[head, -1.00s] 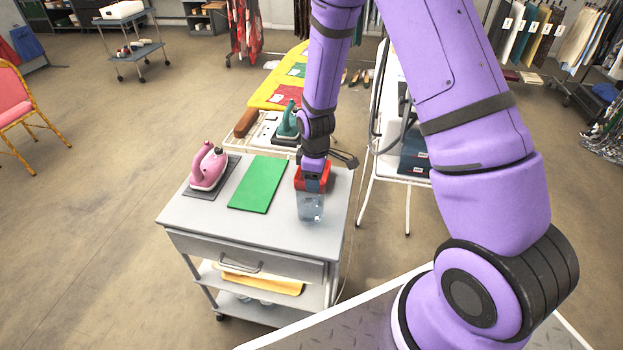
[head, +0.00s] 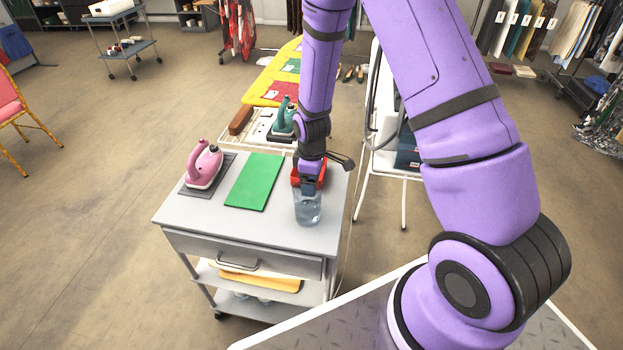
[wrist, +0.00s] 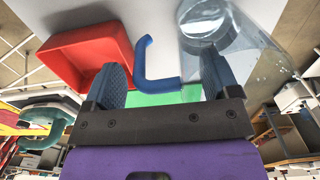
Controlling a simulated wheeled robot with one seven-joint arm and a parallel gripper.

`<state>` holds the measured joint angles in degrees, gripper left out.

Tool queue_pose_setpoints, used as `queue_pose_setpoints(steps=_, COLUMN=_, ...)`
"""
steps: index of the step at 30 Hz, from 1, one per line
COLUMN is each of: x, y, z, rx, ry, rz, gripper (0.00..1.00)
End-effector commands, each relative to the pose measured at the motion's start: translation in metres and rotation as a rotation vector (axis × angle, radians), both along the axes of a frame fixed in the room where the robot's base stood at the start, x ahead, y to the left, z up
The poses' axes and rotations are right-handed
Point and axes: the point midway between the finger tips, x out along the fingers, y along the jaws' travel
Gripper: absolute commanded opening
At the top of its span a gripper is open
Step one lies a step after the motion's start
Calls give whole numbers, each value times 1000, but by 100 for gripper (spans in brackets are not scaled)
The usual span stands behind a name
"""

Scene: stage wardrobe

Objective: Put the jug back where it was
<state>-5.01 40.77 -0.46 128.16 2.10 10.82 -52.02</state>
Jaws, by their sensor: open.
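The clear jug (head: 308,213) stands upright on the top of the grey trolley (head: 250,233), near its right front part. In the wrist view the clear jug body (wrist: 262,62) is at the upper right, and its blue handle (wrist: 146,62) shows between my fingers. My gripper (head: 309,188) is open at the jug's far side. In the wrist view my gripper (wrist: 163,85) has its two blue fingers apart, one on each side of the handle, with a gap visible at the left finger. Contact at the right finger cannot be told.
A red open bin (head: 302,172) sits just behind my gripper; it also shows in the wrist view (wrist: 85,52). A green mat (head: 255,182) and a pink iron (head: 204,165) on a dark pad are to the left. An ironing board with a teal iron (head: 284,117) stands behind.

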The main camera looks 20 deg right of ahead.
Motion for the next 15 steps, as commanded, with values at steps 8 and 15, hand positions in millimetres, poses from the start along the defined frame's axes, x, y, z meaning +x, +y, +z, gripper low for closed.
queue_pose_setpoints(steps=8, x=0, y=0, z=35, rx=0, ry=-5, rz=0, gripper=82)
queue_pose_setpoints(steps=15, x=1, y=0, z=78, rx=0, ry=-5, rz=0, gripper=82)
